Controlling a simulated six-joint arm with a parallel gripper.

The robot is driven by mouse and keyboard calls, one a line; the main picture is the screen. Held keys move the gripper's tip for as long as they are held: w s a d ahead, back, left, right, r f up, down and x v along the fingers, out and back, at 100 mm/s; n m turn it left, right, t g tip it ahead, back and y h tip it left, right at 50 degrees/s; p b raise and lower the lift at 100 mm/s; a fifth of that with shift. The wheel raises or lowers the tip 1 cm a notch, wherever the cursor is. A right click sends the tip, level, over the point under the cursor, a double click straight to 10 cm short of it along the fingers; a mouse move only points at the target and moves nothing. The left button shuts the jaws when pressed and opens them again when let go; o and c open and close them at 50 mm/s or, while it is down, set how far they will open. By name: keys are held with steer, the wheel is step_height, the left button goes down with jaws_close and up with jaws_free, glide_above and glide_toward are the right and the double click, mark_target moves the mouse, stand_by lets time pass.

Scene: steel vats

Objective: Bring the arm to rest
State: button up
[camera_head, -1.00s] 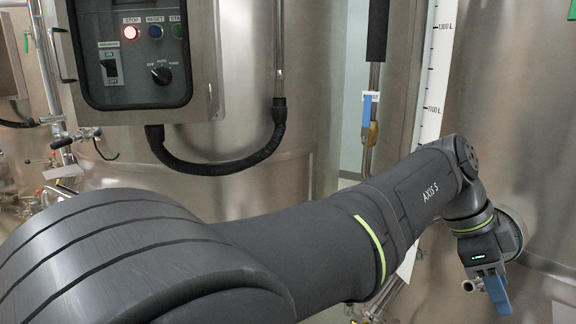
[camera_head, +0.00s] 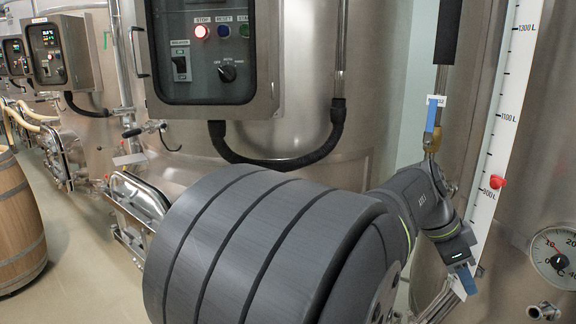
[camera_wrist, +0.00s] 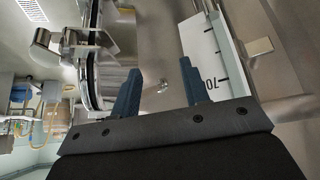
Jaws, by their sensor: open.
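My gripper (camera_head: 467,278) is at the right of the head view, at the end of my dark arm. It is in front of the steel vat, below the white level scale (camera_head: 505,110). In the wrist view my gripper (camera_wrist: 160,84) shows two blue fingers standing apart, with nothing held between them. The scale (camera_wrist: 212,60) shows beyond the right finger, and a round steel hatch (camera_wrist: 95,55) lies beyond the left one. My arm's large rounded shoulder fills the lower middle of the head view.
A control box (camera_head: 208,55) with a lit red button hangs on the vat behind my arm. A blue-handled valve (camera_head: 431,118) is above my forearm. A red marker (camera_head: 497,182) sits on the scale, with a dial thermometer (camera_head: 556,258) to its right. A wooden barrel (camera_head: 15,222) stands left on open floor.

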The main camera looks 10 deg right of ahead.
steer(key=w+a+r+n+t, duration=0.1)
steer(key=w+n, duration=0.1)
steer(key=w, duration=0.5)
steer(key=w+a+r+n+t, duration=0.2)
steer(key=w+n, duration=0.1)
steer(key=w, duration=0.3)
steer(key=shift+w, duration=0.4)
steer(key=shift+r, duration=0.2)
steer(key=s+d+f+m+g, duration=0.1)
steer(key=s+d+m+g, duration=0.1)
steer(key=s, duration=0.7)
steer(key=s+d+f+m+g, duration=0.1)
steer(key=s+m, duration=0.3)
steer(key=s, duration=0.4)
steer(key=shift+s+d+m+g, duration=0.3)
steer(key=shift+s+d+g, duration=0.1)
steer(key=shift+d, duration=0.1)
steer(key=shift+w, duration=0.2)
